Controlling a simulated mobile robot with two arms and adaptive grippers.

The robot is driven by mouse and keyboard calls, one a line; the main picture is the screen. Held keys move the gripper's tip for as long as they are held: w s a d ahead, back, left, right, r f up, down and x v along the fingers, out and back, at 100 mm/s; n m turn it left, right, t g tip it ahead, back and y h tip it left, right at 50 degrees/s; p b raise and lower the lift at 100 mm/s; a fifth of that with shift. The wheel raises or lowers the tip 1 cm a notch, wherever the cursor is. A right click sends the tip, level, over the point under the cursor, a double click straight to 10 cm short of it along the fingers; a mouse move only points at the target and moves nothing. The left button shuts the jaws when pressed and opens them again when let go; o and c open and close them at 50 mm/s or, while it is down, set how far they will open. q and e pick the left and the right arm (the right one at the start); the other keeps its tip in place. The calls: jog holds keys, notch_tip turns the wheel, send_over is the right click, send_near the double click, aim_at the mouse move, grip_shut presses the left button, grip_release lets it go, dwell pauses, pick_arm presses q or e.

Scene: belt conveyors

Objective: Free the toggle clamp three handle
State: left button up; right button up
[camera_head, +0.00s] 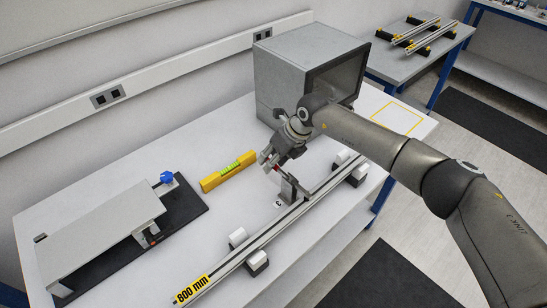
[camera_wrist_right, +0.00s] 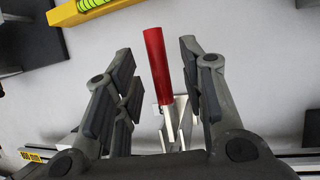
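In the wrist view my right gripper (camera_wrist_right: 157,52) is open, with one finger on each side of the red handle. A gap shows on both sides, so the fingers look apart from it. My left gripper is not in view.
The rail (camera_head: 220,272), marked 800 mm, lies on white-and-black supports (camera_head: 257,262). A yellow spirit level (camera_head: 228,172) lies left of the gripper. A grey box (camera_head: 280,72) stands behind it. A plate fixture (camera_head: 100,232) with a blue knob (camera_head: 166,177) is at the left.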

aim_at(279, 167)
jog(key=shift+c, duration=0.5)
grip_shut()
jog(key=shift+r+y, duration=0.1)
jog(key=shift+y, duration=0.2)
jog(key=shift+s+d+r+t+y+b, duration=0.15)
jog(key=shift+d+r+t+y+b, duration=0.1)
jog(key=shift+t+y+b, duration=0.4)
jog(key=t+y+b, duration=0.1)
jog(key=b, duration=0.2)
jog(key=s+d+r+t+y+b, duration=0.1)
jog(key=b, duration=0.2)
jog(key=shift+r+n+t+y, duration=0.25)
jog(key=shift+n, duration=0.05)
jog(key=shift+s+d+r+t+y+b, duration=0.15)
jog(key=shift+r+t+y+b, duration=0.25)
jog(key=shift+b, duration=0.6)
jog(key=shift+r, duration=0.1)
